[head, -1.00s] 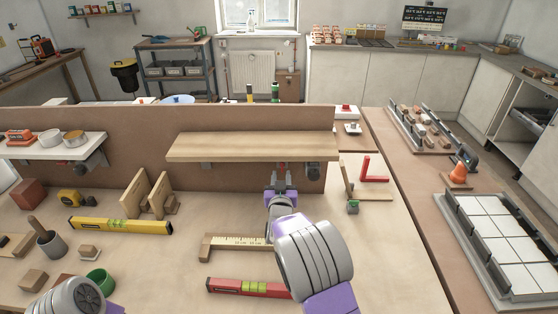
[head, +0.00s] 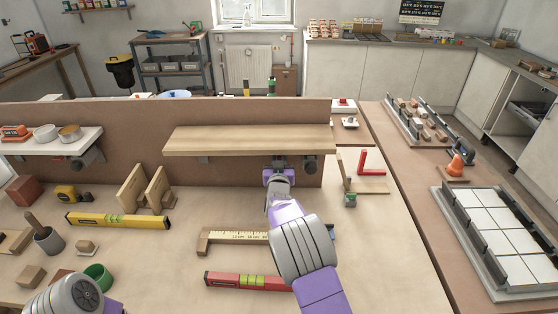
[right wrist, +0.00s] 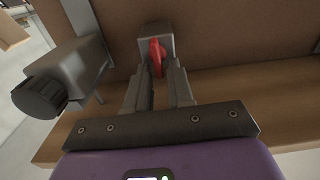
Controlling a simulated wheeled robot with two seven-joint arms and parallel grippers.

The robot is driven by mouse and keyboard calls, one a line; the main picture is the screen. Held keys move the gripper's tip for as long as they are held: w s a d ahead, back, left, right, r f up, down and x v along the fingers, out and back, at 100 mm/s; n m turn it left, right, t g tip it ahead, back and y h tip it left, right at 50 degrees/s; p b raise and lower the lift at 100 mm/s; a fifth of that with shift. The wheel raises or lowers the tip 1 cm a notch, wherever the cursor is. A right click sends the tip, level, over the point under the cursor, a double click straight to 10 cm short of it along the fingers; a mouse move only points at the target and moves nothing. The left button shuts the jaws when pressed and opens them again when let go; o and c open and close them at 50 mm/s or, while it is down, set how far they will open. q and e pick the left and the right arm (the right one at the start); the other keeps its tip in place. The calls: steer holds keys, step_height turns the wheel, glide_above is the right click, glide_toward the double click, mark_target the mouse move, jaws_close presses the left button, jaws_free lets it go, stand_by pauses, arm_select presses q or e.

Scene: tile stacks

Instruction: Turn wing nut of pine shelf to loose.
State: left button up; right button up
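The pine shelf (head: 250,140) is a pale board on the brown upright panel. The red wing nut (right wrist: 156,56) shows on a grey block beneath the shelf in the right wrist view; its wing stands roughly lengthwise between my fingers. My right gripper (head: 279,164) is under the shelf's front edge in the head view. In the right wrist view its two fingers (right wrist: 159,75) are apart, with the wing nut at the gap between the tips. I cannot tell whether they touch it. My left arm shows at the lower left of the head view, but its gripper does not.
A bracket with a black knob (right wrist: 40,97) sits beside the wing nut. A white shelf (head: 60,143) is at left on the panel (head: 120,120).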

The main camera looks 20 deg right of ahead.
jaws_close()
steer(key=shift+a+n, duration=0.1)
steer(key=shift+n, duration=0.5)
steer(key=shift+w+a+f+n+p, duration=0.1)
steer(key=shift+a+f+n+p, duration=0.2)
steer(key=shift+n, duration=2.4)
steer(key=shift+w+a+f+n+p, duration=0.15)
steer(key=shift+f+n, duration=0.2)
steer(key=shift+n, duration=2.35)
steer(key=shift+a+f+n+p, duration=0.1)
steer(key=shift+a+f+n, duration=0.2)
steer(key=shift+n, duration=2.4)
steer(key=shift+d, duration=0.1)
steer(key=shift+o, duration=1.4)
jaws_free()
